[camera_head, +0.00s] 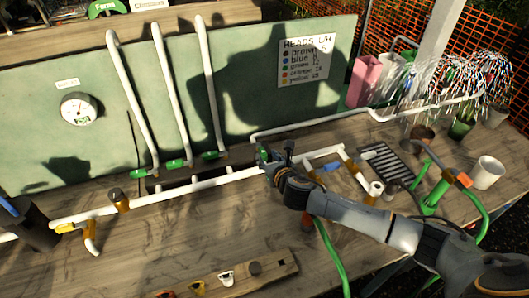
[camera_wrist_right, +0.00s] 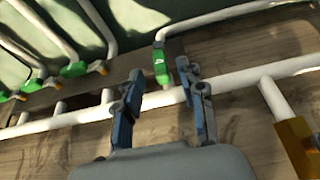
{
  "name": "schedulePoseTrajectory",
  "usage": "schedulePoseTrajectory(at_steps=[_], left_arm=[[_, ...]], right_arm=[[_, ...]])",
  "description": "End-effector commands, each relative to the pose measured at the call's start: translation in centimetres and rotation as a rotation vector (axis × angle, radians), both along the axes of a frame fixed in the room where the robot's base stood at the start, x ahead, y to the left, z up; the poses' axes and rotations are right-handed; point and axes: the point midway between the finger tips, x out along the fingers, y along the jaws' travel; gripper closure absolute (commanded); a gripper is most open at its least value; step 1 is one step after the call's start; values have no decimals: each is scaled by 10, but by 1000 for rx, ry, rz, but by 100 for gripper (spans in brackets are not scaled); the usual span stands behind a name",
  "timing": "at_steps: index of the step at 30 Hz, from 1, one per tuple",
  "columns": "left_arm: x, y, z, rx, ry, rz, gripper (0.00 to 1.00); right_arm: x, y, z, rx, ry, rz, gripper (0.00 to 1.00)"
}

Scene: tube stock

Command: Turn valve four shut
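Several green valves sit on the white pipes along the board. In the head view, three stand in a row: the left one (camera_head: 138,173), the middle one (camera_head: 175,164) and the right one (camera_head: 212,155). A further green valve (camera_head: 262,153), which I take as valve four, is partly hidden by my right gripper (camera_head: 274,158). In the right wrist view, its green handle (camera_wrist_right: 160,70) lies just beyond and between the tips of my right gripper (camera_wrist_right: 162,84). The blue fingers are apart, with nothing held. The marking on the handle is unreadable.
A white pipe (camera_head: 200,186) runs low along the bench in front of the valves. A gauge (camera_head: 81,109) and a written sign (camera_head: 306,61) are on the board. A white cup (camera_head: 488,172), a black grate (camera_head: 389,164) and hoses stand at right.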

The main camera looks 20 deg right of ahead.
Motion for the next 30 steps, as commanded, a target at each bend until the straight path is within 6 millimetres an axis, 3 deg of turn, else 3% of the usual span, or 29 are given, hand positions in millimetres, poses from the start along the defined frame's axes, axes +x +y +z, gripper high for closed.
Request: schedulePoseTrajectory(at_steps=[3, 9, 20, 26, 30], left_arm=[[11, -1, 3, -3, -18, 0, 60], [6, -1, 3, -2, -10, 0, 60], [-4, 0, 2, 0, 6, 0, 60], [-4, 0, 2, 0, 6, 0, 60], [-4, 0, 2, 0, 6, 0, 60]], right_arm=[[15, 1, -5, 0, -1, -2, 60], [29, 1, -12, 1, 0, -1, 60], [32, 1, -13, 1, 0, 0, 60], [32, 1, -13, 1, 0, 0, 99], [32, 1, -13, 1, 0, 0, 100]])
